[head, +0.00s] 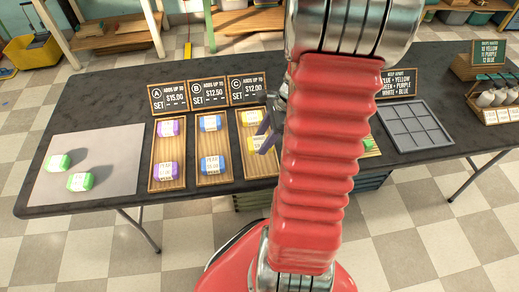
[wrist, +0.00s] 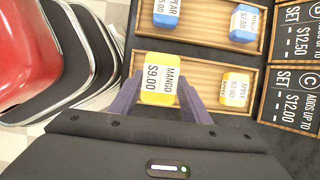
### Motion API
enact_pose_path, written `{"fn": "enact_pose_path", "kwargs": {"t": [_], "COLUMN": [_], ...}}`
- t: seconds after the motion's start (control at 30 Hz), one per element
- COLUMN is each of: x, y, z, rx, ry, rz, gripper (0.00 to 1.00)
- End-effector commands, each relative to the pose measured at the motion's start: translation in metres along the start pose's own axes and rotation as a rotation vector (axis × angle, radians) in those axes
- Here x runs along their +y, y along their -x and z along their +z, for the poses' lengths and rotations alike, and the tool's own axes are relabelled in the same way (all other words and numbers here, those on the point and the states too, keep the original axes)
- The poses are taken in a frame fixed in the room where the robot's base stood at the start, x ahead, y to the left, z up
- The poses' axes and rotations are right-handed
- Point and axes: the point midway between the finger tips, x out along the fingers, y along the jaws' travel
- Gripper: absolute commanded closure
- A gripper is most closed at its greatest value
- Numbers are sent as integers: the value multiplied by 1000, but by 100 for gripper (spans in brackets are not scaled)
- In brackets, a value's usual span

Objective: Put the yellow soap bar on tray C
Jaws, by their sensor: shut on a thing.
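The yellow soap bar labelled MANGO $9.00 (wrist: 160,80) sits between the purple fingers of my gripper (wrist: 162,97), which is shut on it. In the head view my gripper (head: 266,137) is over the near half of tray C (head: 256,171), and the held bar (head: 261,142) shows partly behind a finger. A second yellow bar (head: 252,117) lies on the far half of tray C; it also shows in the wrist view (wrist: 235,89). I cannot tell whether the held bar touches the tray.
Tray A (head: 154,150) holds two purple bars and tray B (head: 209,145) two blue bars. Two green bars lie on a grey mat (head: 115,150) at the left. A grey compartment tray (head: 410,126) is at the right. Price signs (head: 247,89) stand behind the trays. My arm hides the table's middle.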

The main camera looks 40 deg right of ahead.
Motion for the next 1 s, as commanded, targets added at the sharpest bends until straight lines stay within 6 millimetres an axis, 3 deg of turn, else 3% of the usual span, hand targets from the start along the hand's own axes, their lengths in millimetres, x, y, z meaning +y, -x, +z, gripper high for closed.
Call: {"fn": "enact_pose_path", "kwargs": {"t": [0.2, 0.67, 1.0], "x": [1, 0, 1], "y": [-29, -36, -68], "z": [-12, -14, -28], "rx": [-1, 0, -1], "ry": [-1, 2, 1], "rz": [4, 2, 4], "gripper": [86, 86, 86]}}
